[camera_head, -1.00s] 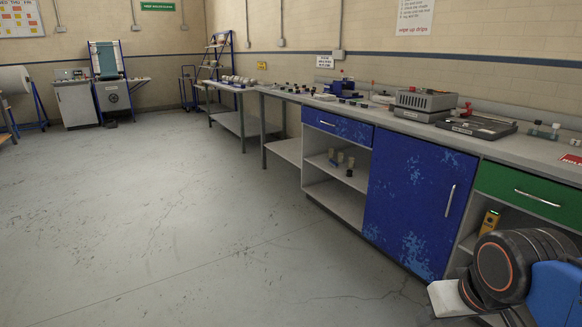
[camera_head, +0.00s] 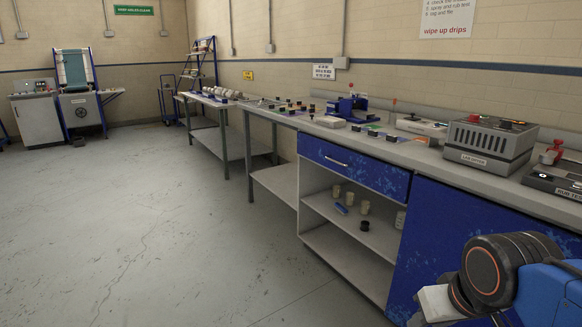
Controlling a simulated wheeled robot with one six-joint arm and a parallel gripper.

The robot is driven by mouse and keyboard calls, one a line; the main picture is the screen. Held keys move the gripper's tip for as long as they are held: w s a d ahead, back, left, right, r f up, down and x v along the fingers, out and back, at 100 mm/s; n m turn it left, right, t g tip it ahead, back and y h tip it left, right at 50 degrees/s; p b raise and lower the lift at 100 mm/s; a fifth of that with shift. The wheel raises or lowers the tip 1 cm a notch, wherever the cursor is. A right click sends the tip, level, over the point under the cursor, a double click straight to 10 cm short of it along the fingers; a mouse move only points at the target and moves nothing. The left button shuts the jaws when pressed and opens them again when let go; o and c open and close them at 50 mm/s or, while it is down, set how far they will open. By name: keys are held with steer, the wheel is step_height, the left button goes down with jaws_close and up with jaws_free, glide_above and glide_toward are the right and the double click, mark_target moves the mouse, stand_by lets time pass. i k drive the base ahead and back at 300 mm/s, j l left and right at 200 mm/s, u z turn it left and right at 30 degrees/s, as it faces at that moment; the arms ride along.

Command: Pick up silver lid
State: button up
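I cannot pick out a silver lid in the head view; the small items on the bench are too small to tell apart. The long grey-topped workbench (camera_head: 455,165) runs along the right wall and carries devices and small parts. My arm shows only at the lower right, as a dark joint with an orange ring, a blue link and a pale part. The fingers of my gripper are not visible.
A grey lab dryer (camera_head: 487,143), a blue device (camera_head: 347,108) and a white device (camera_head: 420,126) stand on the bench. An open shelf (camera_head: 350,225) below holds small cups. A farther table (camera_head: 225,104) stands behind. The floor at left is clear.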

mark_target(311, 119)
steer(key=i, duration=1.2)
steer(key=i+j+z, duration=0.1)
steer(key=i+j, duration=0.1)
steer(key=j, duration=0.05)
